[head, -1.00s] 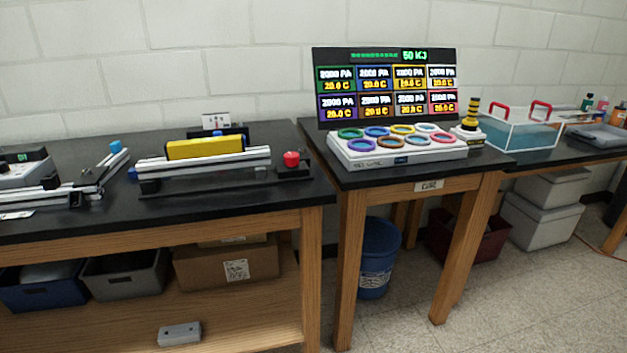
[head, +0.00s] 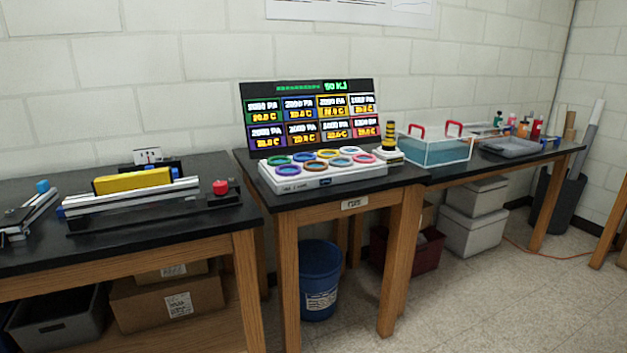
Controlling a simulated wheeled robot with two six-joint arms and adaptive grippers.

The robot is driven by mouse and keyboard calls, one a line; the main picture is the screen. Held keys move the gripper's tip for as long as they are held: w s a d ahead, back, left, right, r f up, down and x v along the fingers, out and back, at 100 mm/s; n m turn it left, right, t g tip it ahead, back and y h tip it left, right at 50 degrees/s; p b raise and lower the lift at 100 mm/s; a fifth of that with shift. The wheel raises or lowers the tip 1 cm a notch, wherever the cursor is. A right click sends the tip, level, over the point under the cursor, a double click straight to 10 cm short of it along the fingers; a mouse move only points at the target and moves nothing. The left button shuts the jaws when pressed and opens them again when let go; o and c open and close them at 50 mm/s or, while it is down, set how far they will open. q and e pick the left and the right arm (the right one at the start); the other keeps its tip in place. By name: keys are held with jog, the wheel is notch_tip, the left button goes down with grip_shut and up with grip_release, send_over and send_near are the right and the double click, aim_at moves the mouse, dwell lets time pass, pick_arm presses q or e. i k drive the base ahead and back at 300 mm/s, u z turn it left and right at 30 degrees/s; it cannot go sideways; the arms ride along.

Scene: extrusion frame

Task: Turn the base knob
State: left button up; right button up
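No part is labelled as the base knob, and I cannot tell which one it is. A red knob (head: 221,187) sits at the right end of a rail device (head: 150,200) with a yellow block (head: 132,181) on the left bench. A black-and-yellow striped post (head: 389,136) stands on a small white base (head: 388,156) at the right of the middle table. Beside it, a white console (head: 325,178) carries several coloured rings under a display panel (head: 310,113). Neither of my grippers is in view.
A clear tank (head: 435,150) with red handles and a grey tray (head: 512,147) stand on the right bench. A blue bin (head: 320,280) is under the middle table (head: 300,205). Grey boxes (head: 470,232) sit under the right bench. The floor (head: 480,310) in front is open.

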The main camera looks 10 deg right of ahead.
aim_at(219, 187)
jog(key=z, duration=0.35)
jog(key=i, duration=0.9)
jog(key=u, duration=1.45)
